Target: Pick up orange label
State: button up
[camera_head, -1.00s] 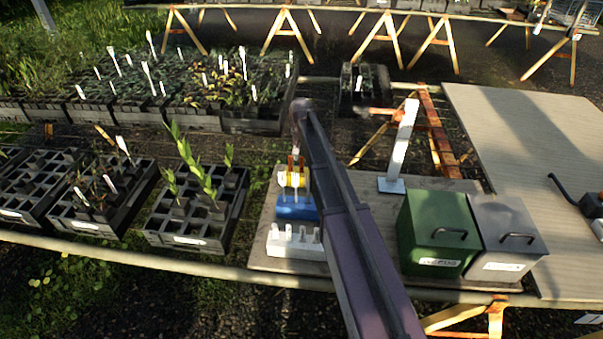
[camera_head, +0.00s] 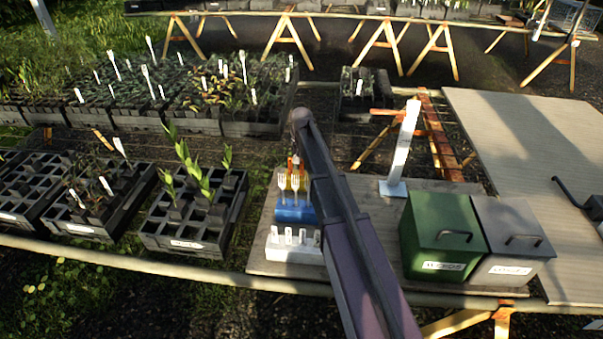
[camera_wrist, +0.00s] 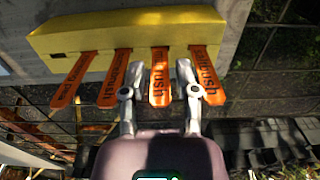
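Several orange labels with dark lettering stand in a row in a yellow block (camera_wrist: 110,36) in the wrist view. One orange label (camera_wrist: 160,90) lies between the two fingertips of my gripper (camera_wrist: 157,72); its lettering ends in "rush". The fingers are apart on either side of it, with gaps visible, so my gripper is open. Other orange labels are at the far left (camera_wrist: 72,80), beside the left finger (camera_wrist: 114,78) and beside the right finger (camera_wrist: 207,74). In the head view the orange labels (camera_head: 293,162) are small and partly behind my arm, which hides my gripper.
A blue block (camera_head: 294,214) with white labels and a white block (camera_head: 290,252) stand in front of the yellow one on the board. A white upright (camera_head: 402,145), a green box (camera_head: 428,232) and a grey box (camera_head: 512,240) stand to the right. Plant trays (camera_head: 185,244) are left.

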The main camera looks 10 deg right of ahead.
jog(key=c, duration=0.4)
jog(key=shift+c, duration=0.2)
jog(key=shift+r, duration=0.25)
notch_tip(320, 180, up, 10)
jog(key=p, duration=1)
jog(key=shift+f, duration=0.25)
